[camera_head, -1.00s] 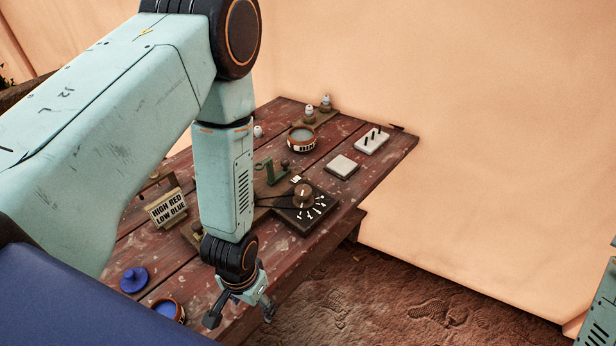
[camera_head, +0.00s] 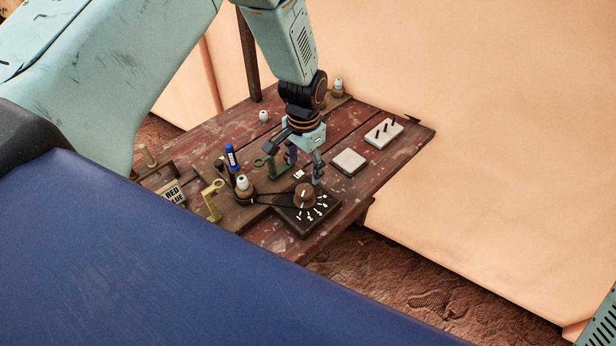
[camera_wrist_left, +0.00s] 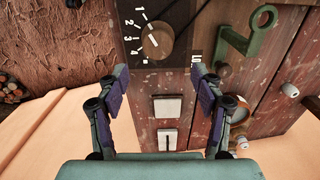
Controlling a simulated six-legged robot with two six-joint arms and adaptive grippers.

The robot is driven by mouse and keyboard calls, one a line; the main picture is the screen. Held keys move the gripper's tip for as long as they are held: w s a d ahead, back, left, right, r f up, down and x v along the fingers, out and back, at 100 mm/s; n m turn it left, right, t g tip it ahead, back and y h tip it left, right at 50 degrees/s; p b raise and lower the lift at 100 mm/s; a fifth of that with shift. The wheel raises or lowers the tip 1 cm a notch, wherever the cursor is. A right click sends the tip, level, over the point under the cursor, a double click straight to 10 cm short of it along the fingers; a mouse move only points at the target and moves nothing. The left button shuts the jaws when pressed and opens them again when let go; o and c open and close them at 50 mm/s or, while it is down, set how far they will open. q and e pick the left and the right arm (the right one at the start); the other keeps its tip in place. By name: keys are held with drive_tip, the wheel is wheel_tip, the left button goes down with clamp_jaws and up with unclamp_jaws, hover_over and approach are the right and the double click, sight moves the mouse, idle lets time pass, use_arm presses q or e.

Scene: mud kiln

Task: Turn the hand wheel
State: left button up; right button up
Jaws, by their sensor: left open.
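The hand wheel looks like a round brown knob (camera_head: 305,195) with a white pointer line, on a dark plate (camera_head: 287,217) with white numbers. The knob also shows in the left wrist view (camera_wrist_left: 158,42), with its line between marks. My left gripper (camera_head: 304,166) is open and empty, pointing down just behind the knob. One fingertip appears close to the knob's far side; I cannot tell whether it touches. In the left wrist view the fingers (camera_wrist_left: 159,80) are spread wide, with the knob above the gap between them. My right gripper is out of view.
A green bracket (camera_head: 278,165) stands left of the knob; it also shows in the left wrist view (camera_wrist_left: 248,35). A white plate (camera_head: 348,162) and a pegged block (camera_head: 384,132) lie to the right.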

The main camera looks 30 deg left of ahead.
sight(305, 190)
use_arm(q)
drive_tip(key=shift+f, duration=0.35)
drive_tip(key=f, duration=0.6)
drive_tip(key=shift+s+d+f+p, duration=0.1)
drive_tip(key=shift+s+p, duration=0.25)
drive_tip(key=shift+w+f, duration=0.2)
drive_tip(key=shift+f, duration=0.25)
drive_tip(key=shift+s+d+r, duration=0.1)
drive_tip(key=shift+s+r, duration=0.1)
drive_tip(key=shift+c, duration=1)
drive_tip(key=shift+w+f, duration=0.15)
drive_tip(key=c, duration=1)
drive_tip(key=shift+o, duration=0.2)
